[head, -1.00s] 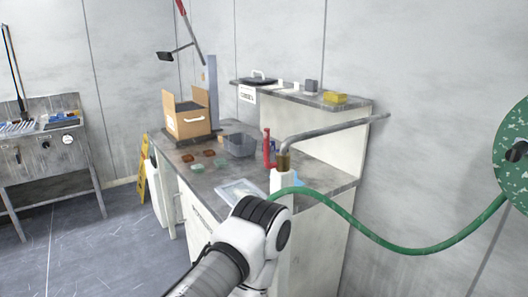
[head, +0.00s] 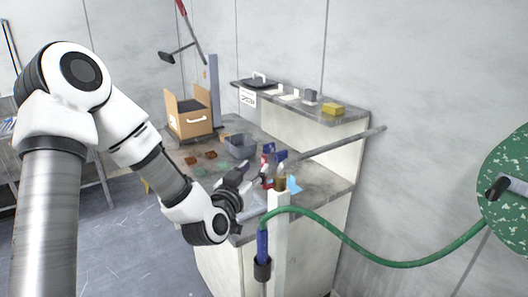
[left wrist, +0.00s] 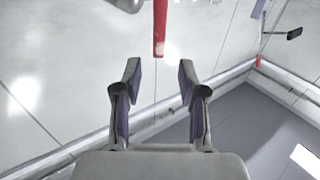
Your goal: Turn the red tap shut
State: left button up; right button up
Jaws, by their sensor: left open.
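The red tap handle (head: 265,158) is partly hidden by my left gripper in the head view. It sits beside a brass valve body (head: 281,173) at the end of a grey pipe, above a white post. In the left wrist view the handle is a red bar (left wrist: 160,28) coming down from the top edge. Its lower end lines up with the gap, just beyond the fingertips. My left gripper (head: 262,172) is open, with its two fingers apart in the left wrist view (left wrist: 160,70) and nothing between them. My right gripper is not in view.
The grey pipe (head: 340,142) sticks out to the right. A green hose (head: 345,238) hangs from the reel (head: 505,190) towards the post. The bench holds a grey bin (head: 241,147) and a cardboard box (head: 190,118). A raised shelf (head: 345,117) stands behind.

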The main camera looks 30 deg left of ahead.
aim_at(263, 161)
pick_arm(q)
jog(key=w, duration=0.2)
jog(key=w+p, duration=0.1)
jog(key=w, duration=0.1)
jog(key=w+a+p, duration=0.1)
jog(key=w, duration=0.1)
jog(key=shift+w+f, duration=0.1)
jog(key=shift+w, duration=0.1)
jog(key=shift+w+a, duration=0.1)
jog(key=shift+w, duration=0.05)
jog(key=shift+f, duration=0.1)
grip_shut()
